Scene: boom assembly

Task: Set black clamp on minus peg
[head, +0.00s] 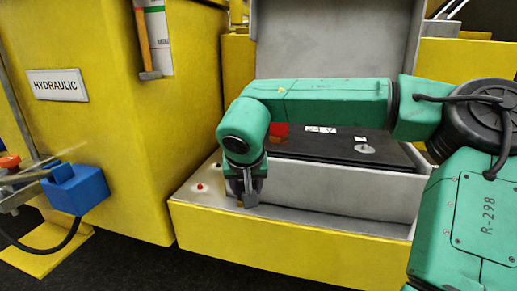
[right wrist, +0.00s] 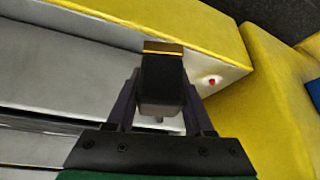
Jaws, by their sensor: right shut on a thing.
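My right gripper (head: 246,198) points down over the pale ledge at the left end of the open battery box. In the right wrist view, my right gripper (right wrist: 161,112) is shut on the black clamp (right wrist: 162,85), a dark block with a brass-coloured strip at its far end. The clamp is mostly hidden by the fingers in the head view. A red-tipped peg (head: 200,186) stands on the ledge, left of the gripper; it also shows in the right wrist view (right wrist: 212,81), right of the clamp. I cannot make out the minus peg. My left gripper is not in view.
The grey box wall (head: 340,200) and black battery (head: 340,149) lie right of the gripper, under my arm. The raised grey lid (head: 335,40) stands behind. A yellow hydraulic cabinet (head: 120,120) rises at left, with a blue block (head: 78,190) on its near side.

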